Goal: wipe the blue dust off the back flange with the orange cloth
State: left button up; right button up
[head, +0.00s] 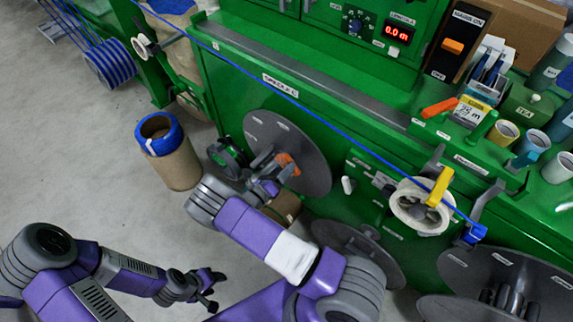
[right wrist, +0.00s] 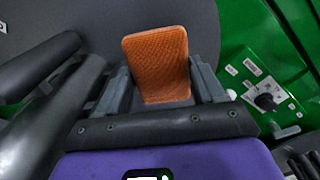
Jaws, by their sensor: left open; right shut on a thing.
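The orange cloth (head: 287,166) is at the face of the large grey back flange (head: 310,148), right of the flange's hub. My right gripper (head: 273,184) is shut on the cloth. In the right wrist view the cloth (right wrist: 155,62) stands up between the two fingers, with the grey flange surface (right wrist: 95,20) behind it. I cannot tell whether it touches the flange. No blue dust can be made out on the visible part of the flange; the arm and cloth hide some of it. My left gripper (head: 209,292) is open and empty, low over the floor.
A blue cable (head: 330,125) runs across the green machine (head: 235,85) to a white pulley (head: 418,208) with a yellow lever. More grey discs (head: 370,250) sit at lower right. The floor at left is mostly clear.

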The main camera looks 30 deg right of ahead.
dwell(0.3)
jog(key=shift+v, duration=1.5)
